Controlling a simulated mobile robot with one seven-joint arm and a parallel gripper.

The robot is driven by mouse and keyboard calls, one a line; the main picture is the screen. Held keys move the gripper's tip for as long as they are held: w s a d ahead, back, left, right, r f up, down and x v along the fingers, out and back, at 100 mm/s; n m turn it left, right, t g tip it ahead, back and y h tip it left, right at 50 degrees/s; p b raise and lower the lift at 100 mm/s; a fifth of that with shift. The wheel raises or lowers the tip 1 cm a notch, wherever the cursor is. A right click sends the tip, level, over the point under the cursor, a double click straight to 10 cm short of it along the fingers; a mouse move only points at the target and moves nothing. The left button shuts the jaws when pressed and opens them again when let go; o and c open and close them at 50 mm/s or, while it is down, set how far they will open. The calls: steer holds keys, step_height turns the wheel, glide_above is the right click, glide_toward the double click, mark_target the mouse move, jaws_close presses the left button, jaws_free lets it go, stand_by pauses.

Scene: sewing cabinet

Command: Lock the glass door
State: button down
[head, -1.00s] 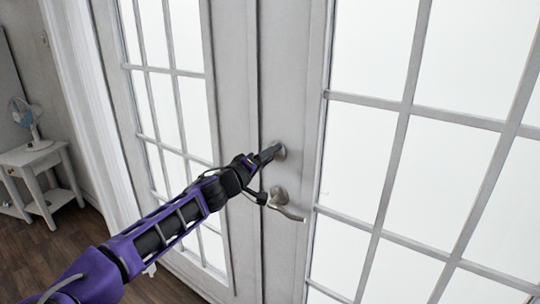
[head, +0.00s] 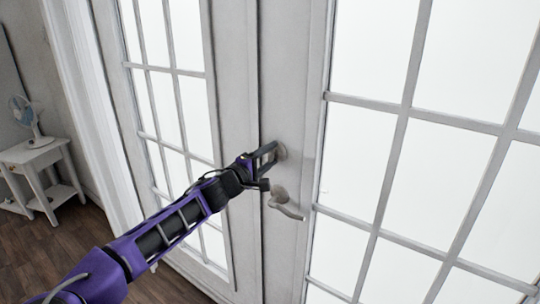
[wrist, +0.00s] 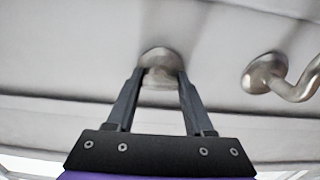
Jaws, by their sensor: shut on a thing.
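The glass door (head: 310,110) is white with many panes and stands shut beside a matching left leaf (head: 228,90). A round metal lock (head: 281,151) sits on its frame above a curved lever handle (head: 286,203). My gripper (head: 272,153) reaches the lock from the left. In the wrist view the lock (wrist: 159,62) is between the fingertips of my gripper (wrist: 160,75), which are shut on it. The fingers hide part of its turning piece. The handle (wrist: 265,72) is to the right in that view, apart from the fingers.
The lever handle sticks out just below my gripper. A small white table (head: 36,158) with a fan (head: 27,115) stands at the far left. A white curtain or trim (head: 85,90) runs beside the door. The wooden floor (head: 75,235) at left is clear.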

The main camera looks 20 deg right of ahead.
stand_by(0.3)
steer(key=shift+c, duration=1.4)
jaws_free()
steer(key=shift+a, duration=0.1)
steer(key=v, duration=1.7)
steer(key=shift+s+p, duration=0.2)
steer(key=shift+p, duration=0.15)
steer(key=shift+a, duration=0.15)
